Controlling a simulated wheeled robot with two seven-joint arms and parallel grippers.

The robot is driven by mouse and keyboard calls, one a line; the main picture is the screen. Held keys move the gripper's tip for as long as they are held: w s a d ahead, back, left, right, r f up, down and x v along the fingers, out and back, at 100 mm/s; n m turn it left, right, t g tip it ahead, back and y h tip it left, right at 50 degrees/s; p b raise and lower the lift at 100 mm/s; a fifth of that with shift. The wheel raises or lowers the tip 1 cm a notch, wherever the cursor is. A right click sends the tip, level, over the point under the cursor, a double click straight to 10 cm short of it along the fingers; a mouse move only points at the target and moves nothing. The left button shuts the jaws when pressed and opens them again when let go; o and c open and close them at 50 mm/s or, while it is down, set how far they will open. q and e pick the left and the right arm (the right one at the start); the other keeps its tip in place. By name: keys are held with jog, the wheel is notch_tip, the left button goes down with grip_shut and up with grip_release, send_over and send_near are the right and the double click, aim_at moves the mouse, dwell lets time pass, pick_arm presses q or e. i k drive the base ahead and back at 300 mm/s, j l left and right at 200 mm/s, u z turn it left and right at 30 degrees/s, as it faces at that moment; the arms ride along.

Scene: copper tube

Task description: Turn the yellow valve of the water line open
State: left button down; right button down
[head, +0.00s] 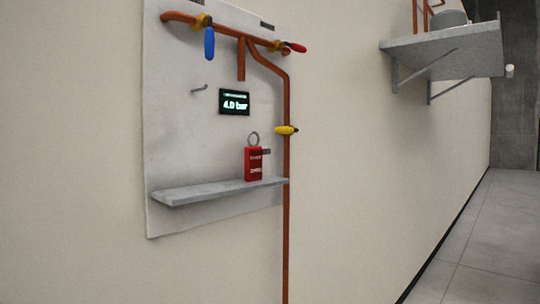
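The yellow valve (286,130) sits on the vertical run of the copper water line (287,200), right of the panel. Its yellow handle lies roughly level, across the upright pipe, with a dark end on the right. A blue valve handle (209,43) hangs straight down from the upper pipe at the left. A red valve handle (294,47) points right along the upper pipe at the right. Neither of my grippers is in the head view.
A grey panel (180,120) carries a display (234,102) reading 4.0 bar, a small hook (199,89) and a shelf (215,191). A red tag or lock (254,164) with a ring stands on the shelf. A bracketed wall shelf (445,50) juts out upper right. Floor shows at right.

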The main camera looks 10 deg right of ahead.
aim_at(285, 130)
jog(key=i+l+z, duration=0.1)
jog(key=l, duration=0.35)
jog(key=i+l+z, duration=0.1)
jog(key=l, duration=0.35)
jog(key=i+l+z, duration=0.1)
jog(key=l, duration=0.3)
jog(key=i+l, duration=0.2)
jog(key=l, duration=0.2)
jog(key=i+l+z, duration=0.15)
jog(key=l, duration=0.3)
jog(key=i+l+z, duration=0.1)
jog(key=l, duration=0.3)
jog(key=i, duration=0.05)
